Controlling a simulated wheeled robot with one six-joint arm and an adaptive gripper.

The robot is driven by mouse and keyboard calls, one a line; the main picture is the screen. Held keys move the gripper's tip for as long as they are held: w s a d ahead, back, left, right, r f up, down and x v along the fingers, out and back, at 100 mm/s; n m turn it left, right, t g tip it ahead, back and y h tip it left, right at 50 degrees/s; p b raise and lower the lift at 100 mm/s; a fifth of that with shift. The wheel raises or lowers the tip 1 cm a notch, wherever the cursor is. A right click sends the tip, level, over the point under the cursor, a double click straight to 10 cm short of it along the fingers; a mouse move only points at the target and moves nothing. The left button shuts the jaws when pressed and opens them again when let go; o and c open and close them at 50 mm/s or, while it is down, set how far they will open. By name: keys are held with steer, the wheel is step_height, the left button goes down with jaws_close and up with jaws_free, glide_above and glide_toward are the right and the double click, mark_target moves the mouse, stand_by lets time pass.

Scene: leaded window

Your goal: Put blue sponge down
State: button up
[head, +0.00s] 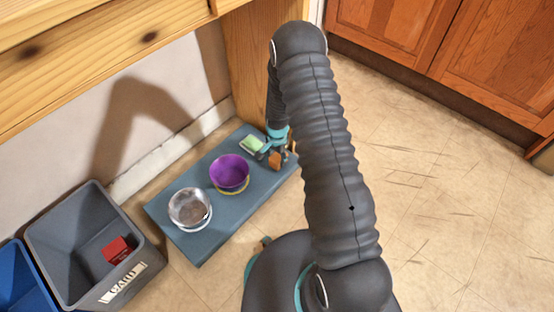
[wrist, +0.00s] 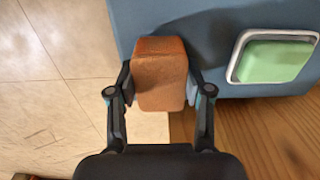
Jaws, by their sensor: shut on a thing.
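My gripper (head: 270,155) is shut on an orange-brown block (wrist: 160,75), which looks like a sponge. The block also shows in the head view (head: 279,160), at the far right end of a low blue-grey platform (head: 187,240). In the wrist view the block overlaps the platform's edge (wrist: 200,20), with floor beside it. I cannot tell whether it touches the platform. No blue sponge shows in either view. A green block (wrist: 272,61) sits in a pale-rimmed square dish (wrist: 235,68) to the right of my gripper.
A purple bowl (head: 229,170) and a clear bowl (head: 190,208) stand on the platform. A grey bin (head: 65,235) labelled CARD holds a red item (head: 117,250); a blue bin (head: 18,280) is beside it. A wooden post (head: 262,60) rises behind the platform. Floor (head: 430,190) at right is clear.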

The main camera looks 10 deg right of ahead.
steer(key=shift+f, duration=0.5)
steer(key=shift+f, duration=0.15)
steer(key=o, duration=1)
